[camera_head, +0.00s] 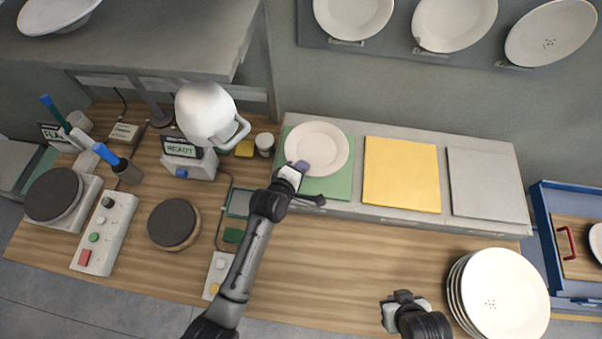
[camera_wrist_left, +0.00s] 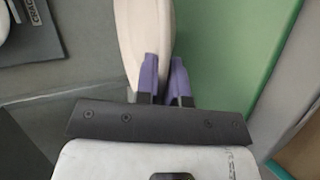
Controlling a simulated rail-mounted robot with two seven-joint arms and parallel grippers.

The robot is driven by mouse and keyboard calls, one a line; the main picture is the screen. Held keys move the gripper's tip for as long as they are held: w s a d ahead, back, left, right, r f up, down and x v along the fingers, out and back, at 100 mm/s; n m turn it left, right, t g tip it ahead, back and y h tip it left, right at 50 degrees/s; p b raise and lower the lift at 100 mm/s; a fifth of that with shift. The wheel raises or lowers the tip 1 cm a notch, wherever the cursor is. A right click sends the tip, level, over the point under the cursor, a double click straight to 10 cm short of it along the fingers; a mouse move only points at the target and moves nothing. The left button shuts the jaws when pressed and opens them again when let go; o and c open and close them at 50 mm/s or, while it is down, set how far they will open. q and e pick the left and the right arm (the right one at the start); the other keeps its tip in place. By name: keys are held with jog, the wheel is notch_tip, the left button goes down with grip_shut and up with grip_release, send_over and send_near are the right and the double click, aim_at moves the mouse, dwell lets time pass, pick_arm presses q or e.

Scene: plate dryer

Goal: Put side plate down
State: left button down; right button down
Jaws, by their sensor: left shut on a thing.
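The white side plate (camera_head: 321,146) is over the green mat (camera_head: 333,190) at the left end of the grey shelf, its face toward the head camera. My left gripper (camera_head: 301,167) is shut on its near left rim. In the left wrist view the purple fingers (camera_wrist_left: 164,78) pinch the plate (camera_wrist_left: 138,35), seen nearly edge-on beside the green surface (camera_wrist_left: 235,60). I cannot tell whether the plate touches the mat. My right gripper (camera_head: 402,298) is at the table's front, left of a plate stack, and its finger opening is not clear.
A yellow mat (camera_head: 401,174) and a grey mat (camera_head: 485,183) lie bare to the right. A stack of white plates (camera_head: 507,294) stands front right. A white kettle-like vessel (camera_head: 204,112), small jars and hotplates (camera_head: 54,194) crowd the left. The wooden tabletop's middle (camera_head: 335,258) is clear.

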pick_arm(q)
jog(key=shift+f, duration=1.65)
jog(key=c, duration=1.5)
grip_release()
jog(key=shift+f, duration=0.15)
jog(key=shift+s+a, duration=0.1)
jog(key=v, duration=1.2)
jog(key=shift+p, duration=0.4)
